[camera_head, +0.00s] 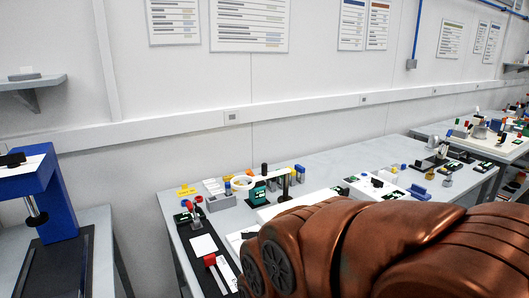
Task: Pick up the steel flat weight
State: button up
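I cannot pick out the steel flat weight among the small items on the workbench (181,231). Several small metallic-looking and dark pieces stand there, too small to tell apart. My copper-coloured arm fills the lower right and hides the front of the bench and whatever lies behind it. My gripper is not in view.
A teal device (257,191) and a red-topped tool (212,262) stand on the bench. A blue press (62,205) stands on a separate table at left. More cluttered benches run to the right. A wall shelf (33,82) hangs at upper left.

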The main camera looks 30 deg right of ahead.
aim_at(447, 183)
jog(key=z, duration=2.3)
